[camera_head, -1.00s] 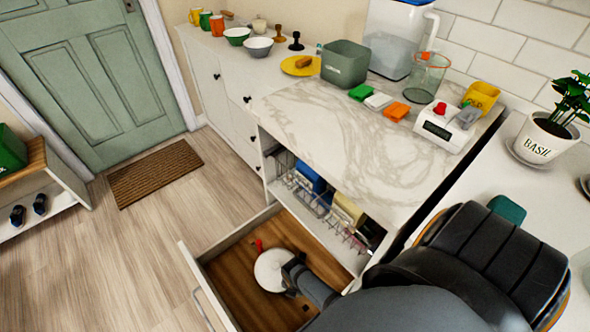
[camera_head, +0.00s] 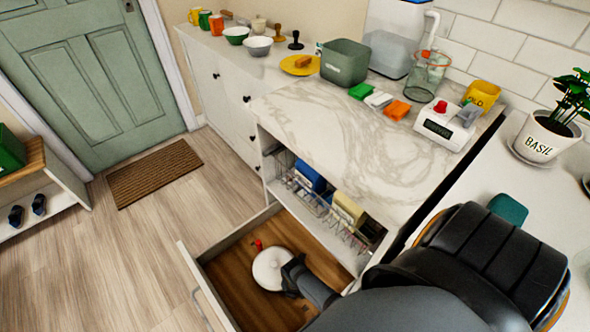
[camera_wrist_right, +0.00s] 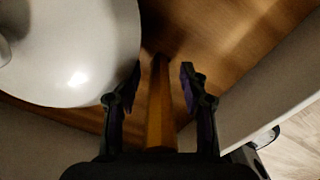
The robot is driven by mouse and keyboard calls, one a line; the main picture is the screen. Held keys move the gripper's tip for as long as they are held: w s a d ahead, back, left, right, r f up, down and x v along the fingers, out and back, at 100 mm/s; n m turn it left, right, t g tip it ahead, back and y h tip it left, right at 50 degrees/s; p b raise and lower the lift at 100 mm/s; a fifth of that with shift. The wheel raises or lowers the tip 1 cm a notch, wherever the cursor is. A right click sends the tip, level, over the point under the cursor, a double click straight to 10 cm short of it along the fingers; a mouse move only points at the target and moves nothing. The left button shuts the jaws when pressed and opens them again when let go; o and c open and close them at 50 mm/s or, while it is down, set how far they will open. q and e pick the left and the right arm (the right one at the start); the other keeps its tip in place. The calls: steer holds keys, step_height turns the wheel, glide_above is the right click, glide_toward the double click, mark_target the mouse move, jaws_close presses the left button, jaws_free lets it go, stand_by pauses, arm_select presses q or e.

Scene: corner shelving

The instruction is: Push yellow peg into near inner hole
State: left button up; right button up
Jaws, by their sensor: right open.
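My right gripper (camera_head: 291,278) reaches down into the open wooden-floored drawer, beside a round white object (camera_head: 270,268) with a small red part at its back edge. In the right wrist view the two dark fingers of the gripper (camera_wrist_right: 160,82) are apart. A long yellow-brown bar (camera_wrist_right: 160,108) shows between them, with gaps on both sides; I cannot tell for sure that it is the yellow peg. The white object (camera_wrist_right: 70,45) fills the upper left there, close to the left finger. No hole can be made out in either view. My left gripper is not in view.
The open drawer (camera_head: 190,275) has pale walls close around the gripper. Above it is a shelf with a wire rack (camera_head: 318,205) holding blue and cream items. The marble counter (camera_head: 330,140) is mostly clear in front; a timer-like device (camera_head: 440,128) and colored blocks stand behind.

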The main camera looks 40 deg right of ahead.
step_height(320, 180, up, 12)
steer(key=shift+f, duration=0.2)
steer(key=shift+s+f, duration=0.1)
stand_by(0.7)
